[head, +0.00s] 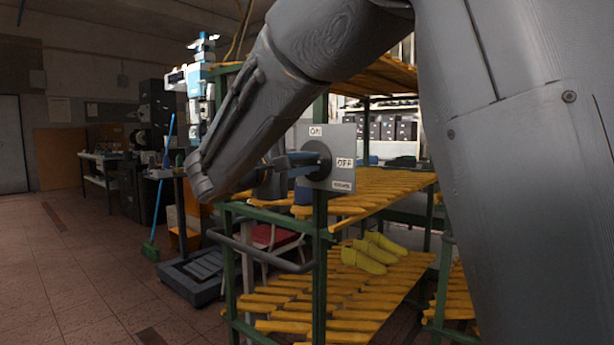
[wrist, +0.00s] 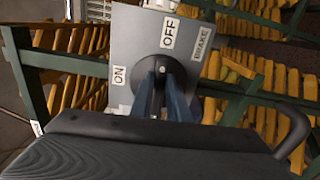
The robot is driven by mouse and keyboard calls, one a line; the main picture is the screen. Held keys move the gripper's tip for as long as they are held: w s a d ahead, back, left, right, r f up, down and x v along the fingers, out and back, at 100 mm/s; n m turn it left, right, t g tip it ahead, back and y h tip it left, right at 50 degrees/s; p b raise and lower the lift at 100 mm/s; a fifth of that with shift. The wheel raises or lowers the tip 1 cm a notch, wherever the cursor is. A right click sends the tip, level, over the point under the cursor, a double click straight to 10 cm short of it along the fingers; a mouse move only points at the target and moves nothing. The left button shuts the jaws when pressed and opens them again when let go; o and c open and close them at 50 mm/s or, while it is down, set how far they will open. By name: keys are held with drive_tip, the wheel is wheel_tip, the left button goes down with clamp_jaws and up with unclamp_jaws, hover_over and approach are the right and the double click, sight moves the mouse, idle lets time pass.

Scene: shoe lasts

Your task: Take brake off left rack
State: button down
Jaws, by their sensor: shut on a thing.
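The brake panel (head: 341,146) is a grey plate on the green post of the rack (head: 319,270). It bears an ON label at the top, an OFF label at the right and a small label below. In the wrist view the panel (wrist: 125,42) fills the upper middle, with ON at left, OFF at top and BRAKE at right. A dark round brake knob (wrist: 153,66) sits at its centre. My gripper (wrist: 168,90) is shut on the knob, its bluish fingers reaching the hub. In the head view my gripper (head: 290,162) meets the panel from the left. The fingers partly hide the knob, so I cannot tell its setting.
Yellow slatted shelves (head: 385,185) fill the rack, with yellow shoe lasts (head: 370,250) on a lower one. A grey bar handle (head: 265,258) juts from the rack below my gripper. The tiled floor (head: 70,270) at left is open.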

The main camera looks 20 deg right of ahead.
drive_tip(key=shift+f+m+b, duration=0.1)
drive_tip(key=shift+m+b, duration=0.3)
drive_tip(key=shift+b, duration=0.05)
drive_tip(key=c, duration=1.7)
unclamp_jaws()
drive_tip(key=shift+a, duration=0.1)
drive_tip(key=v, duration=0.7)
drive_tip(key=shift+s+a, duration=0.25)
